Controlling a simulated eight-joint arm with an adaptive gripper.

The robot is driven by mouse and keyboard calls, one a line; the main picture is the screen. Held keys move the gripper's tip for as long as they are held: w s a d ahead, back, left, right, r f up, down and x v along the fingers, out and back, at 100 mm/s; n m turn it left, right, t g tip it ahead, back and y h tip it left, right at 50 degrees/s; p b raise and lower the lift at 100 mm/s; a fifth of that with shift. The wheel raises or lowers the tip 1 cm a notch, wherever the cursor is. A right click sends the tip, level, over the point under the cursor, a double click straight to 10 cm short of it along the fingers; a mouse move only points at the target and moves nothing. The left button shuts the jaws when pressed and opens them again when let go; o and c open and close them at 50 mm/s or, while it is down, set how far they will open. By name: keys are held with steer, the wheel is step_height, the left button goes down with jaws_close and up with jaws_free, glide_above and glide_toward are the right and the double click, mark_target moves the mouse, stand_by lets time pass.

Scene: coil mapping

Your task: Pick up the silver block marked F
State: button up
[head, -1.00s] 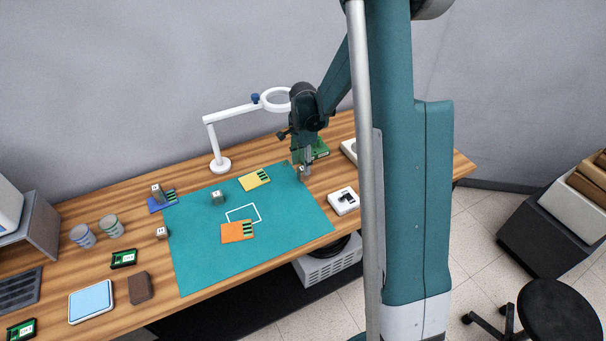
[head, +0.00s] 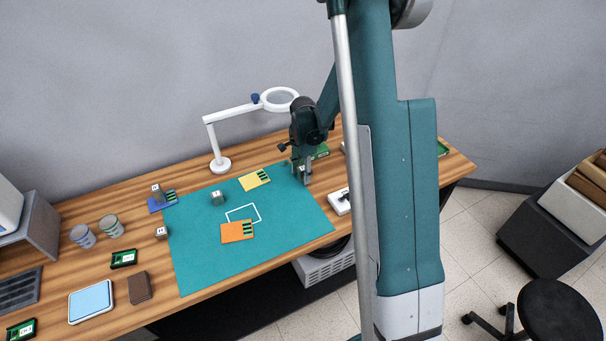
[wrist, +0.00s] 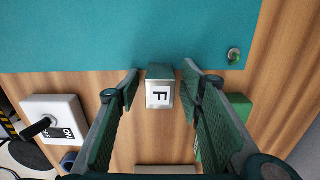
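The silver block marked F (wrist: 160,94) shows in the wrist view, just off the edge of the teal mat (wrist: 100,35), on the wood table. My gripper (wrist: 160,82) is open, with one finger on each side of the block and a gap showing on both sides. The fingers do not appear to touch it. In the head view my gripper (head: 303,176) points down at the mat's right back edge. The block is largely hidden by the fingers there.
A white switch box (head: 340,202) stands to the right of my gripper. A green board (head: 321,151) lies behind it. A white magnifier lamp (head: 220,165) stands at the back. Orange (head: 232,232) and yellow (head: 251,182) cards and a dark green block (head: 217,198) are on the mat.

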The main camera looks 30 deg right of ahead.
mark_target(303, 168)
stand_by(0.3)
steer(key=c, duration=1.1)
steer(key=shift+r, duration=0.15)
steer(key=shift+r, duration=4.85)
